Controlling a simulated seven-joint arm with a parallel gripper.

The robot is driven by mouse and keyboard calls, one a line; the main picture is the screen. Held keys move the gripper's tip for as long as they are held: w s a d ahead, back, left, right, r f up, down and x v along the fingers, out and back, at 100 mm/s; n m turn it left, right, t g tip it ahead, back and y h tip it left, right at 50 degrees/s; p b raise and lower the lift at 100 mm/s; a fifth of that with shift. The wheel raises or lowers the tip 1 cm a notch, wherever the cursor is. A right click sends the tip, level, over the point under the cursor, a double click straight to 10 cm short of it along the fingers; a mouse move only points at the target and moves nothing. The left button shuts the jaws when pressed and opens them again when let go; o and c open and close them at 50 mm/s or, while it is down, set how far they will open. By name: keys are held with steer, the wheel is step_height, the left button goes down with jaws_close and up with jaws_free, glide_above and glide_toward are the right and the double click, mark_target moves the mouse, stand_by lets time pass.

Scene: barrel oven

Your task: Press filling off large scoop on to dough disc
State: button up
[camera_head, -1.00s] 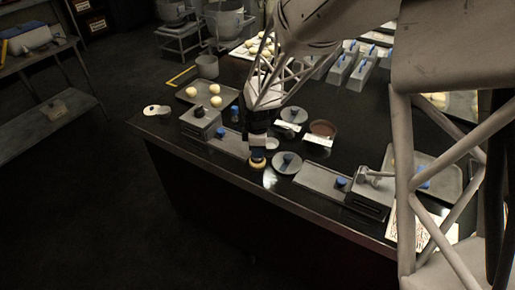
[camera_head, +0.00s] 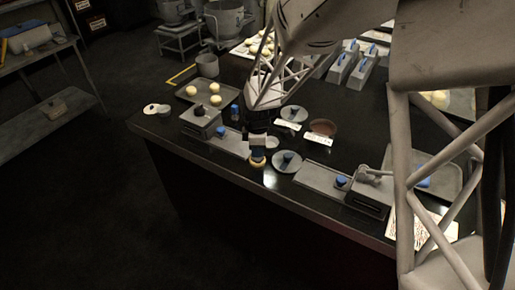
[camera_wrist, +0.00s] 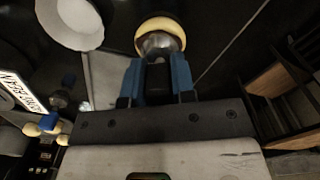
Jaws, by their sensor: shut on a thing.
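My gripper (camera_head: 258,144) points down near the front edge of the black counter. In the wrist view, its blue fingers (camera_wrist: 156,72) are shut on the large scoop, whose rounded metal head (camera_wrist: 159,44) shows just beyond the fingertips. The scoop head is at the pale yellow dough disc (camera_wrist: 160,24), which curves around its far side. The dough disc also shows below the gripper in the head view (camera_head: 257,163). The filling is hidden, and I cannot tell whether the scoop touches the disc.
A small white bowl (camera_wrist: 72,18) is beside the disc. Grey press-like devices stand left (camera_head: 201,120) and right (camera_head: 369,190). A tray (camera_head: 186,96) holds dough balls behind.

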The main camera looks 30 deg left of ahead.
steer(key=shift+r, duration=3.5)
steer(key=w+d+r+m, duration=0.3)
steer(key=w+d+m, duration=0.3)
steer(key=w+d, duration=0.55)
steer(key=w+d+r+m, duration=0.3)
steer(key=w+d+m, duration=0.3)
steer(key=w+d, duration=0.5)
steer(key=w+d+r+m, duration=0.2)
steer(key=w+d+m, duration=0.2)
steer(key=d, duration=0.6)
steer(key=w+d+r+m, duration=0.2)
steer(key=w+d+m, duration=0.2)
steer(key=d, duration=0.6)
steer(key=w+d+r+m, duration=0.2)
steer(key=w+d+m, duration=0.2)
steer(key=d, duration=0.5)
steer(key=shift+w+d, duration=0.4)
